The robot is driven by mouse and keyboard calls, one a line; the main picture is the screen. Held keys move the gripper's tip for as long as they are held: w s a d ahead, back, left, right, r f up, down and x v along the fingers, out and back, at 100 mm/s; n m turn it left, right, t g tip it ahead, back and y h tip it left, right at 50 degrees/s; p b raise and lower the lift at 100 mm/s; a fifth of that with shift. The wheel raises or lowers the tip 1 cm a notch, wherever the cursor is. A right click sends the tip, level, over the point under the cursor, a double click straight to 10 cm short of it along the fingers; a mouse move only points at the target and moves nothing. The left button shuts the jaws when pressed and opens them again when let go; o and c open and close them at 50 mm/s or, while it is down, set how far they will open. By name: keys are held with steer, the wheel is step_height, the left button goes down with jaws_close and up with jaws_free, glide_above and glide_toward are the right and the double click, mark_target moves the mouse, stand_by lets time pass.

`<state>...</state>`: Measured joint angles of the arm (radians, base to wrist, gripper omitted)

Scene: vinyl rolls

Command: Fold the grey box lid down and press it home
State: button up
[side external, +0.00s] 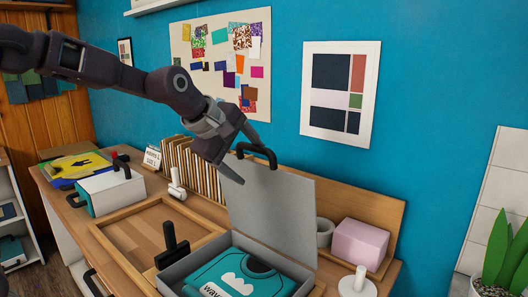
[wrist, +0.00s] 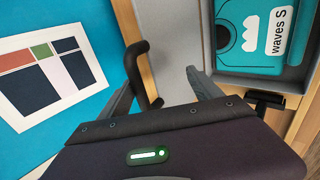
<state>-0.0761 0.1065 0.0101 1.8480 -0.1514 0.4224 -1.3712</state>
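The grey box (side external: 176,273) stands open at the front of the bench. A teal item (side external: 215,270) with white print lies inside; it also shows in the wrist view (wrist: 247,62). The grey lid (side external: 272,212) stands roughly upright at the box's back edge. A black handle (side external: 262,151) is at its top; it also shows in the wrist view (wrist: 134,66). My gripper (side external: 254,166) is open and empty, high at the lid's upper left, close to the handle. In the wrist view its fingers (wrist: 160,82) are spread, the handle near the left one. Contact cannot be told.
A black-handled tool (side external: 171,245) stands left of the box, by an empty wooden tray (side external: 108,226). A pink block (side external: 360,243), a grey roll (side external: 324,231) and a white-handled tool (side external: 357,281) stand to the right. Upright folders (side external: 190,165) and a white box (side external: 111,190) are further left.

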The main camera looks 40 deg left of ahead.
steer(key=s+f, duration=0.3)
steer(key=s, duration=0.4)
steer(key=s+f, duration=0.4)
steer(key=s, duration=0.2)
steer(key=shift+s, duration=0.35)
stand_by(2.3)
stand_by(0.4)
steer(key=v, duration=0.9)
stand_by(0.3)
steer(key=s+d+f+m+g, duration=0.1)
steer(key=s+f+m, duration=0.2)
steer(key=s+m, duration=0.3)
steer(key=s+d+f+m+g, duration=0.1)
steer(key=s+m, duration=0.5)
steer(key=m, duration=0.6)
steer(key=shift+s+d+f+g, duration=0.15)
steer(key=shift+d+f+g, duration=0.15)
steer(key=shift+f+g, duration=0.5)
steer(key=shift+f, duration=0.1)
